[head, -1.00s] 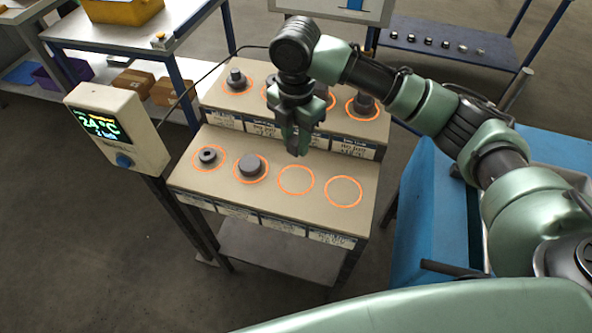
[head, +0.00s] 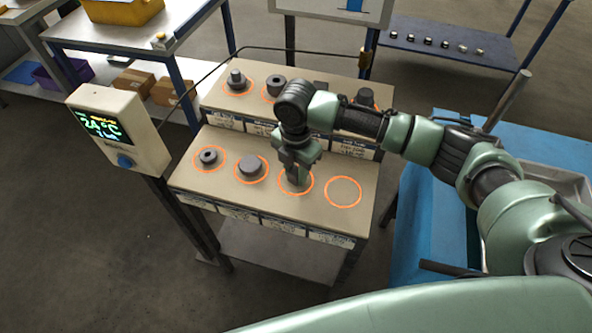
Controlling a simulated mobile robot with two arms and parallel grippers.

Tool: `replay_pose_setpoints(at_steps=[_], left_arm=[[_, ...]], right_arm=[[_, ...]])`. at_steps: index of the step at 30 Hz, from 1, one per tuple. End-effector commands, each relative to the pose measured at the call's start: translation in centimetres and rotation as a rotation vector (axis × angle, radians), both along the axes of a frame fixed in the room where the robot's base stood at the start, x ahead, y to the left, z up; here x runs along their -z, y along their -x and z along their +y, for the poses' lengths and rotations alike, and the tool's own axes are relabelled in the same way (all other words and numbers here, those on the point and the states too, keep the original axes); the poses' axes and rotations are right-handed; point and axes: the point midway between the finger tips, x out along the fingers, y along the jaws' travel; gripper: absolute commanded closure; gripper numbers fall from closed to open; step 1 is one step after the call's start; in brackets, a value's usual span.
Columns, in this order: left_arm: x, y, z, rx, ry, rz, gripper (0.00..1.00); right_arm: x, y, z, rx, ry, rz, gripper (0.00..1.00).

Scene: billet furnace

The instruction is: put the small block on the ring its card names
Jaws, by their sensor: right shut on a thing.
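My right gripper (head: 297,174) is down at the third ring (head: 281,188) of the front row, with its fingers pointing down. It is shut on the small block, which is mostly hidden by the fingers; whether it touches the stand top is hard to tell. The fourth front ring (head: 326,193) is empty. The two front rings to the left hold a dark nut-like part (head: 208,156) and a round grey part (head: 252,167). White cards (head: 285,223) run along the front edge, their print too small to read. My left gripper is not in view.
The back step holds a stepped part (head: 237,78), a dark cylinder (head: 276,87) and more dark parts partly behind my arm. A display box (head: 118,130) reading 24 °C stands at left. A blue table (head: 425,235) is at right.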

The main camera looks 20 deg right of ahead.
Motion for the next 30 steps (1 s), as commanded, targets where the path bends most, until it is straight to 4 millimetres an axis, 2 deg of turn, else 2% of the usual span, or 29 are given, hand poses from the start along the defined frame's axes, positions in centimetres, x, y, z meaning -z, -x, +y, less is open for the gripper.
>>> replay_pose_setpoints(at_steps=[4, 5, 6, 7, 16, 20, 30], left_arm=[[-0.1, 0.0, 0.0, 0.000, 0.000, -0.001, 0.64], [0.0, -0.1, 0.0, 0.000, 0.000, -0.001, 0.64], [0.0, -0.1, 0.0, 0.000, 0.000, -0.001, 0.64], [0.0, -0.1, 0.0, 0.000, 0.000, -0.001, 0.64], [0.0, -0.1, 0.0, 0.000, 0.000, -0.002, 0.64], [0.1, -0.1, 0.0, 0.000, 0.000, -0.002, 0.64], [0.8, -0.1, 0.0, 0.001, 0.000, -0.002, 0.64]], right_arm=[[0.2, 0.0, 0.0, 0.000, -0.001, 0.000, 1.00], [0.3, 0.0, 0.0, 0.000, 0.000, 0.000, 0.63], [0.3, 0.0, 0.0, 0.000, 0.000, 0.000, 0.52], [0.3, 0.0, 0.0, 0.000, 0.000, 0.000, 0.50], [0.1, 0.0, 0.0, 0.000, 0.000, 0.000, 0.50], [-0.8, -0.1, 0.0, -0.001, 0.000, -0.002, 0.50], [-7.7, -0.1, 0.0, 0.000, -0.001, -0.004, 0.50]])
